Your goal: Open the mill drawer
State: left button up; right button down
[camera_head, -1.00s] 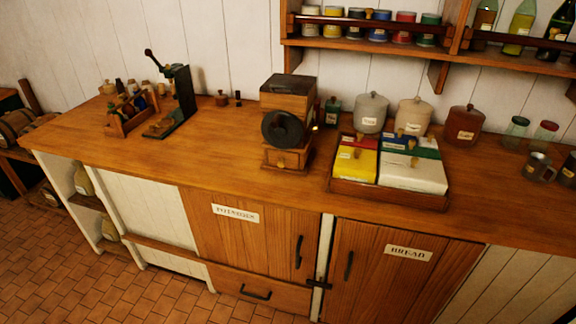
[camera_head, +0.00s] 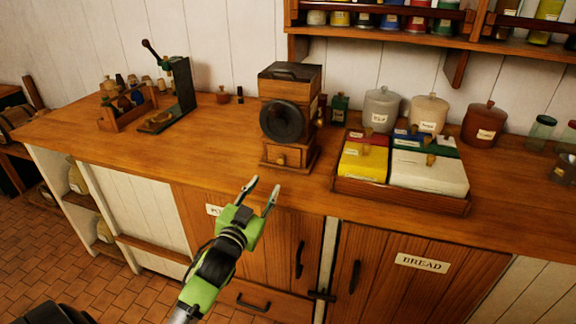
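The coffee mill (camera_head: 290,100) is a wooden box with a round dark wheel on its front, standing on the counter at the middle. My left gripper (camera_head: 261,190) is green and black with grey fingertips. It is open and empty, in front of the counter edge, below and left of the drawer, apart from it. My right gripper is not in view.
A divided tray (camera_head: 400,196) of coloured boxes stands right of the mill, with lidded jars (camera_head: 381,108) behind. A shelf (camera_head: 385,44) hangs above. A bottle rack (camera_head: 128,112) and a lever device (camera_head: 172,95) stand left.

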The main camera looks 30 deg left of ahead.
aim_at(280, 162)
pick_arm(q)
jog(key=p+x, duration=0.1)
jog(key=x, duration=1.2)
jog(key=shift+w+f, duration=0.1)
jog(key=shift+d, duration=0.1)
grip_shut()
